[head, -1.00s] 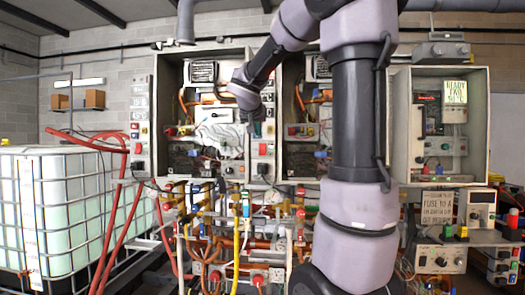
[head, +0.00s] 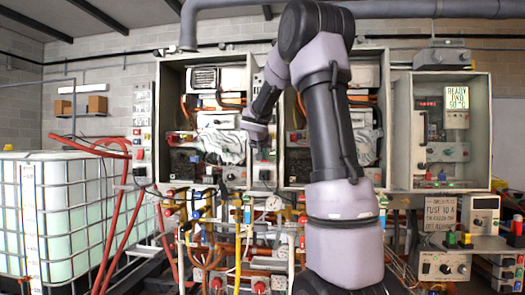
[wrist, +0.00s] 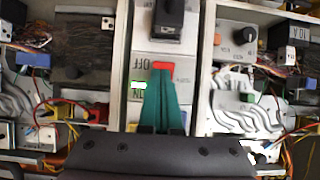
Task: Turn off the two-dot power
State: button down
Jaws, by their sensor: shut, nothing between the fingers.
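In the wrist view, the teal fingers of my gripper (wrist: 163,78) are together and empty. Their tips are at the lower edge of a red switch part (wrist: 163,66) on a narrow light panel (wrist: 190,68); I cannot tell whether they touch it. Inverted OFF and ON lettering and a green lit patch (wrist: 139,85) are beside it. The fingers cover part of the switch. A black knob or handle (wrist: 170,18) is further up the same panel. No two-dot mark is readable. In the head view, my gripper (head: 262,154) is at the strip between two open cabinets, its tips small.
The left cabinet (head: 161,110) and middle cabinet (head: 386,110) hold wires and hoses on either side of the strip. Pipes and valves (head: 245,215) crowd the space below. A right cabinet (head: 486,130) holds a sign. A caged white tank (head: 60,205) stands at left.

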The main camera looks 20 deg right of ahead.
jog(key=shift+w+d+f, duration=0.2)
jog(key=shift+w+f, duration=0.05)
jog(key=shift+w, duration=0.05)
jog(key=shift+f, duration=0.1)
jog(key=shift+w+d+f, duration=0.1)
jog(key=shift+w+f, duration=0.05)
dwell(0.4)
jog(key=shift+r, duration=0.9)
